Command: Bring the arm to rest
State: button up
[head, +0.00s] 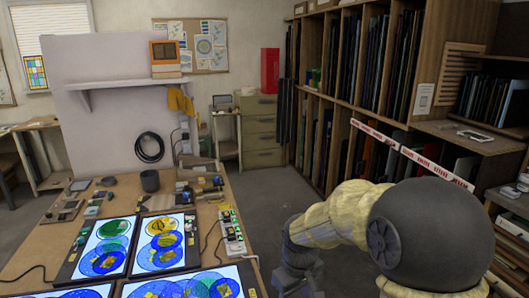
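My arm (345,210) shows at the lower right of the head view, covered in a pale yellow sleeve with a large dark round joint housing. It extends to the left, and a grey link (298,265) bends down toward the bottom edge. My gripper cannot be made out, so whether it is open or shut, or holds anything, does not show. The arm is to the right of the workbench, with a gap of floor between them at the bench's far end.
Tall glass racks (345,85) line the right. Grey floor (268,195) is clear between.

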jog(key=s+d+f+m+t, duration=0.1)
jog(key=s+d+m, duration=0.5)
jog(key=s, duration=0.5)
jog(key=shift+s+d+f, duration=0.25)
jog(key=shift+d+f, duration=0.1)
jog(key=shift+d, duration=0.6)
